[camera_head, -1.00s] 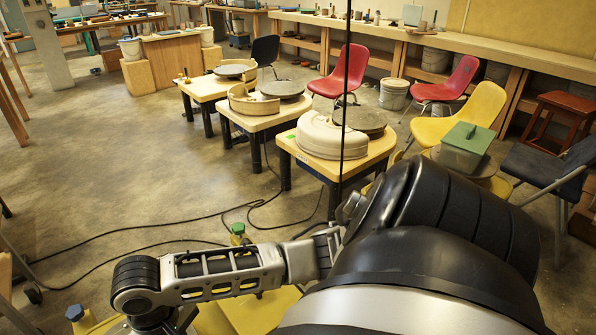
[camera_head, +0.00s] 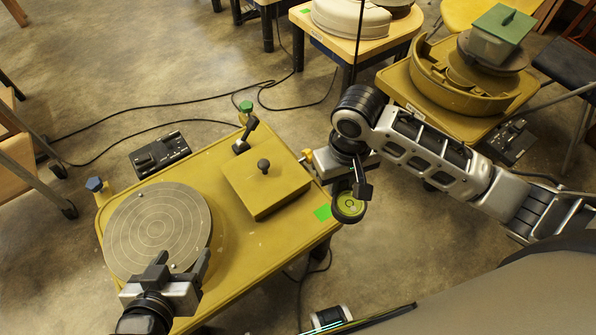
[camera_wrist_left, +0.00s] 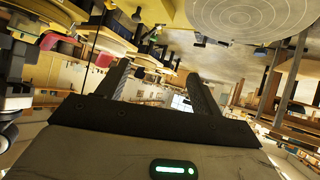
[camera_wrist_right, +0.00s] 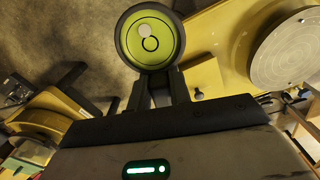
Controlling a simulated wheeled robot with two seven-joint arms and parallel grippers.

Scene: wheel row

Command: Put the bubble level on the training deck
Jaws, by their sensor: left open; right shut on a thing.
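The bubble level (camera_head: 348,207) is a round green-yellow disc with a dark rim. It also fills the top of the right wrist view (camera_wrist_right: 167,56), where its pale bubble sits beside the black ring. My right gripper (camera_head: 356,182) is shut on it and holds it just off the right edge of the yellow wheel table (camera_head: 190,322). That table bears a grey round wheel head (camera_head: 157,228) with rings. I cannot tell which surface is named the training deck. My left gripper (camera_head: 181,262) is open and empty over the wheel head's near edge.
A square yellow block with a dark knob (camera_head: 265,188) stands on the table, with a green patch (camera_head: 323,213) near it. A pedal box (camera_head: 160,154) and cables lie on the floor. Another wheel with a yellow splash pan (camera_head: 463,104) stands behind my right arm.

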